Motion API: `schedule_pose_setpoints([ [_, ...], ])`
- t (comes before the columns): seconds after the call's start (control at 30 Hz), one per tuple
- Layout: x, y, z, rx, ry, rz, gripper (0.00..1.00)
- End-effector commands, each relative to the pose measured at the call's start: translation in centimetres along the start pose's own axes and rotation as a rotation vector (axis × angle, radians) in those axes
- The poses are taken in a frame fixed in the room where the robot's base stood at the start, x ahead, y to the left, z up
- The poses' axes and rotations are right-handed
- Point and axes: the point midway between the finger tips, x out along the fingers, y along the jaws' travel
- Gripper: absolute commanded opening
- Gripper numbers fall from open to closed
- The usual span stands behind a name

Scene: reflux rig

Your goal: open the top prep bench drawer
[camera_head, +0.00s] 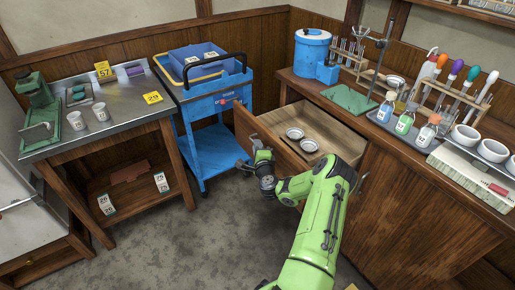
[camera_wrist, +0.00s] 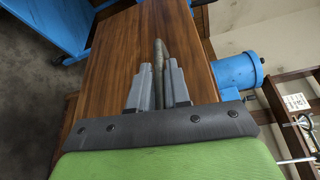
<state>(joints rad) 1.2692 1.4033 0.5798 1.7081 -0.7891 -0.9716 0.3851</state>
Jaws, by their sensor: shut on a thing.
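The top drawer (camera_head: 330,126) of the wooden prep bench (camera_head: 383,206) stands pulled out, and its inside shows. Two round metal dishes lie in it. My gripper (camera_head: 260,152) is at the outer side of the drawer front (camera_head: 246,124). In the wrist view, my gripper's two grey fingers (camera_wrist: 158,85) are shut on the drawer handle (camera_wrist: 159,55), a bar that shows between them against the brown wood front (camera_wrist: 192,42). My green arm hides part of the drawer's near right side and the bench below.
A blue cart (camera_head: 213,150) stands left of the drawer, close to it. Bottles, racks and bowls stand on the bench top. A steel-topped table (camera_head: 122,114) is at the left. Bare grey floor (camera_head: 190,245) lies in front.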

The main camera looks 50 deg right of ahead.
Motion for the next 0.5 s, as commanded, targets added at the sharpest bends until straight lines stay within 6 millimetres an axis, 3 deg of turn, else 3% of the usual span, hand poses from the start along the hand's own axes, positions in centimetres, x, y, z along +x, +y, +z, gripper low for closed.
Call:
schedule_pose_setpoints([
  [0.1,-0.02,0.06,-0.04,0.000,0.001,0.001,0.00],
  [0.13,-0.01,0.07,-0.04,0.000,0.000,0.001,0.22],
  [0.23,-0.01,0.06,-0.03,0.000,0.000,0.001,0.37],
  [0.5,-0.05,0.04,0.00,0.000,-0.001,0.001,0.38],
])
